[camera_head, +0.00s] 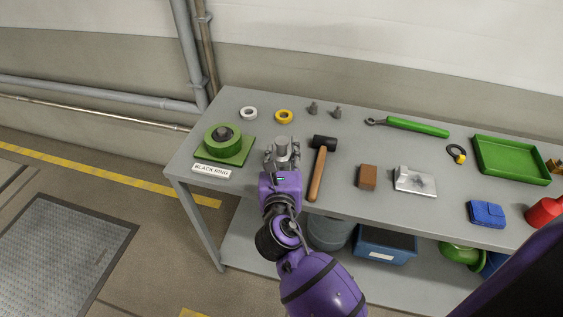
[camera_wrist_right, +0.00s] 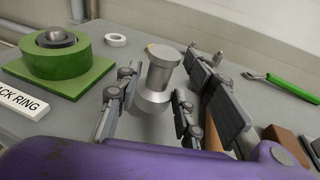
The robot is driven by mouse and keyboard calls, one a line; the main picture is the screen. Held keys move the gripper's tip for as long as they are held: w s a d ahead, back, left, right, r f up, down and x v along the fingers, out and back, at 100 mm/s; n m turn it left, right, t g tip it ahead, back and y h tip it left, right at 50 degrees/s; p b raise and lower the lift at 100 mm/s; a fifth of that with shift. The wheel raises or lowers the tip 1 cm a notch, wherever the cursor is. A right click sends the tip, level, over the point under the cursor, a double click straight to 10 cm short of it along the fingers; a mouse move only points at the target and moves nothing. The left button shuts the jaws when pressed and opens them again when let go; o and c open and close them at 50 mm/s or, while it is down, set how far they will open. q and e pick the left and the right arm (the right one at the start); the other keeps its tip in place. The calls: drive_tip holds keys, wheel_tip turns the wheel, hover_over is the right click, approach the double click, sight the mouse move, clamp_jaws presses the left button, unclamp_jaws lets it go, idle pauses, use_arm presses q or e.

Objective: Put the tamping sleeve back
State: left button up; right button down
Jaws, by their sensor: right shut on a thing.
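The tamping sleeve (camera_head: 283,144) is a grey metal piece with a wide round top, a narrower neck and a flared lower part. My right gripper (camera_head: 282,158) is shut on it near the left end of the table. In the right wrist view the sleeve (camera_wrist_right: 158,75) stands upright between the fingers of my right gripper (camera_wrist_right: 152,110). Its lower end is partly hidden, so I cannot tell whether it touches the table. My left gripper is not in view.
A green holder (camera_head: 227,146) with a dark domed centre stands left, behind a "BLACK RING" label (camera_head: 212,171). A hammer (camera_head: 320,165) lies close to the right. White (camera_head: 248,113) and yellow (camera_head: 284,116) rings lie behind. A brown block (camera_head: 367,176) and metal fixture (camera_head: 415,181) stand farther right.

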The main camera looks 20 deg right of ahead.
sight(282, 163)
wheel_tip(282, 163, down, 3)
drive_tip(key=shift+s+f+b, duration=0.1)
drive_tip(key=shift+b, duration=0.2)
drive_tip(key=shift+r, duration=0.2)
drive_tip(key=shift+f, duration=0.15)
drive_tip(key=c, duration=1.2)
unclamp_jaws()
drive_tip(key=shift+o, duration=0.2)
